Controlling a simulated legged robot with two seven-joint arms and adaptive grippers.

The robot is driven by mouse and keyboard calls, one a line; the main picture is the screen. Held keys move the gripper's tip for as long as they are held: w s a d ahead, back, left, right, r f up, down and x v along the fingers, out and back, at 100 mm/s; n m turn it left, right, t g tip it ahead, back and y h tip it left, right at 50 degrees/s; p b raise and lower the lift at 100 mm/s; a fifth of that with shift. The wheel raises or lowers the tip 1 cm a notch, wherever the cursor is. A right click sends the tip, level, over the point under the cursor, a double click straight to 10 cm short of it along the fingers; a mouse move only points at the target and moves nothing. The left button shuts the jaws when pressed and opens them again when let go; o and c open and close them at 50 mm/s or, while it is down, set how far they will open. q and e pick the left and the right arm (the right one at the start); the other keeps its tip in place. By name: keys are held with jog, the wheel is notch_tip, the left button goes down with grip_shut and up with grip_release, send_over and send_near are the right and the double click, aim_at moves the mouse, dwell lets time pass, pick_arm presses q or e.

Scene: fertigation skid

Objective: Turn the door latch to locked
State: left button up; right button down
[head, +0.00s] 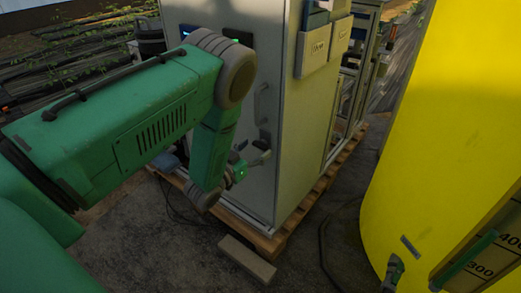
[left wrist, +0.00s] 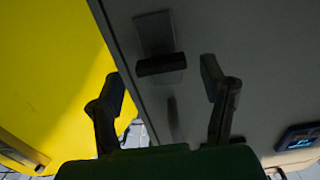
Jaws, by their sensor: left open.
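The door latch is a black bar (left wrist: 161,65) on a grey backing plate (left wrist: 155,32), set on the grey cabinet door. In the left wrist view the bar lies nearly level, across the plate. In the head view the latch plate (head: 265,134) shows only in part beside my gripper. My left gripper (head: 252,162) is open in front of the door, close to the latch. In the left wrist view its two fingers (left wrist: 164,88) stand apart with nothing between them, and the bar shows between and just beyond their tips.
The grey cabinet (head: 312,120) stands on a wooden pallet (head: 270,243). A door handle (head: 262,102) is above the latch. A lit screen (left wrist: 300,138) is on the cabinet front. A big yellow tank (head: 430,130) stands to the right. A loose block (head: 247,258) lies on the floor.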

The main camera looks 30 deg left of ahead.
aim_at(261, 144)
pick_arm(q)
jog(key=shift+w+d, duration=0.25)
jog(key=shift+w, duration=0.8)
jog(key=shift+w+b, duration=0.25)
jog(key=shift+b, duration=0.05)
jog(key=shift+w+a, duration=0.1)
jog(key=shift+a, duration=0.25)
jog(key=shift+d, duration=0.15)
jog(key=c, duration=1.2)
